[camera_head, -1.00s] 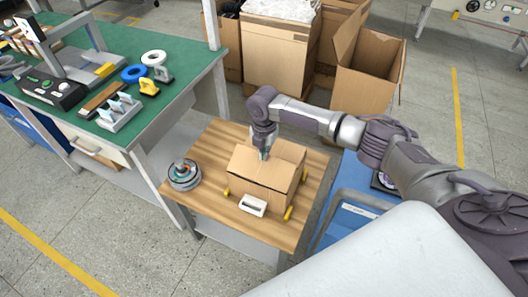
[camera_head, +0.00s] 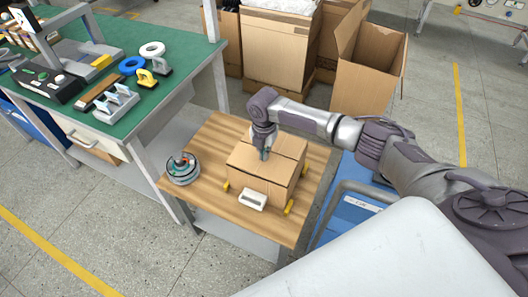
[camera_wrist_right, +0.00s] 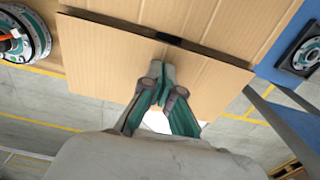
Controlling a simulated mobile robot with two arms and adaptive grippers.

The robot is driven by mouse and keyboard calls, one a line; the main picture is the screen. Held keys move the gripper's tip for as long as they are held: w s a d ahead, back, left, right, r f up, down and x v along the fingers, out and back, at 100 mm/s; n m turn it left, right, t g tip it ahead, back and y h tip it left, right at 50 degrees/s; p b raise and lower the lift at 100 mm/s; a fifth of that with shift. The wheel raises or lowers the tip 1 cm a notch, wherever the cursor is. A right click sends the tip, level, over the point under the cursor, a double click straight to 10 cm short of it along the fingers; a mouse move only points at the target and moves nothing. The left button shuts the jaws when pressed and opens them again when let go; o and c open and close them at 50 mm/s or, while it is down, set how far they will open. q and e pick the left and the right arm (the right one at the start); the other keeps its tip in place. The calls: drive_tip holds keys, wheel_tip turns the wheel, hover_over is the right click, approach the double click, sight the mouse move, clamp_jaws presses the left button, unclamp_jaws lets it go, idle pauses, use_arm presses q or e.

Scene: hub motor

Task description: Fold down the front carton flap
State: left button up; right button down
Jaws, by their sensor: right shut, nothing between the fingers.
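The cardboard carton (camera_head: 262,185) stands on a small wooden table. Its front flap (camera_head: 247,162) lies roughly flat across the near part of the top. My right gripper (camera_head: 264,156) points down at the top of the carton, with its fingertips at the flap. In the right wrist view the closed, empty fingers (camera_wrist_right: 163,74) are over the flap (camera_wrist_right: 98,52), and a dark gap runs along the flap's edge beside the other flap. Whether the fingertips touch the cardboard is hard to tell. My left gripper is out of view.
The wooden table (camera_head: 214,150) also holds a round hub motor (camera_head: 182,168) left of the carton. A white-handled piece (camera_head: 252,200) and yellow supports (camera_head: 289,207) sit at the carton's base. A green workbench (camera_head: 185,64) stands at left, large open cartons (camera_head: 366,92) behind.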

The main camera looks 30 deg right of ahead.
drive_tip(key=shift+f, duration=0.3)
wheel_tip(320, 180, up, 9)
drive_tip(key=p, duration=0.8)
idle(0.4)
